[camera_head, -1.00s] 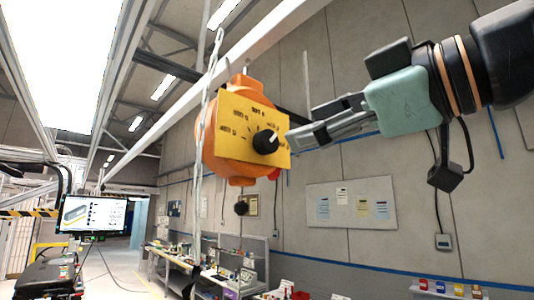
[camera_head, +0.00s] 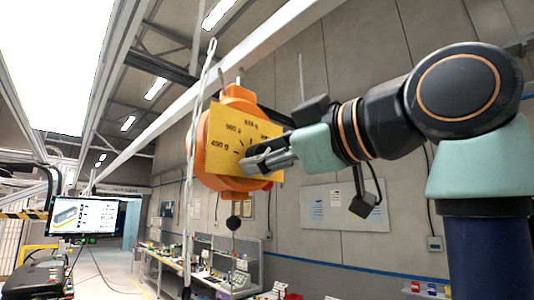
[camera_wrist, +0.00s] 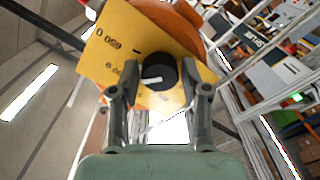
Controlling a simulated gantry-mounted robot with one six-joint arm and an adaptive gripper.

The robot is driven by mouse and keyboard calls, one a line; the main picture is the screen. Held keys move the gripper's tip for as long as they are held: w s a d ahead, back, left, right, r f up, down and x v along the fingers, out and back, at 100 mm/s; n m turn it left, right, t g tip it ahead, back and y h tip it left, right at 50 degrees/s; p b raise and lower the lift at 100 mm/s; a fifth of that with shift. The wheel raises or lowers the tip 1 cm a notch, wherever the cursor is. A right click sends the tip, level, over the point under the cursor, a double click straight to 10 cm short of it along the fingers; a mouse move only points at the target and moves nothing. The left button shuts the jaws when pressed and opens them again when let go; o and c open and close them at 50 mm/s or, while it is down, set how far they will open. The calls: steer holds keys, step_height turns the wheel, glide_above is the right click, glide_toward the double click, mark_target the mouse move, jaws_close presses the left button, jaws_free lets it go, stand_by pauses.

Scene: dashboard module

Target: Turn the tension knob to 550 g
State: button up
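The tension knob (camera_wrist: 158,72) is a round black dial with a white mark on its face. It sits on a yellow plate (camera_head: 222,120) fixed to an orange hanging body (camera_head: 213,184). In the wrist view the white mark points left. Printed gram values run around the plate, small and only partly legible. My gripper (camera_head: 245,163) is at the plate, and its fingers hide the knob in the head view. In the wrist view the gripper (camera_wrist: 157,80) is open, one finger on each side of the knob; clear space shows at the left finger, and contact at the right is unclear.
A monitor (camera_head: 86,215) stands at left, and workbenches (camera_head: 205,265) are far behind.

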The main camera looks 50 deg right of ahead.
steer(key=c, duration=0.6)
steer(key=shift+c, duration=0.2)
steer(key=shift+n+p, duration=0.35)
steer(key=shift+n, duration=0.05)
steer(key=n+p, duration=0.1)
steer(key=n, duration=0.1)
steer(key=shift+r+n+p, duration=0.15)
steer(key=shift+n+p, duration=0.2)
steer(key=shift+n, duration=0.05)
steer(key=shift+n+p, duration=0.85)
steer(key=shift+n, duration=1.15)
steer(key=o, duration=1.1)
steer(key=shift+o, duration=0.2)
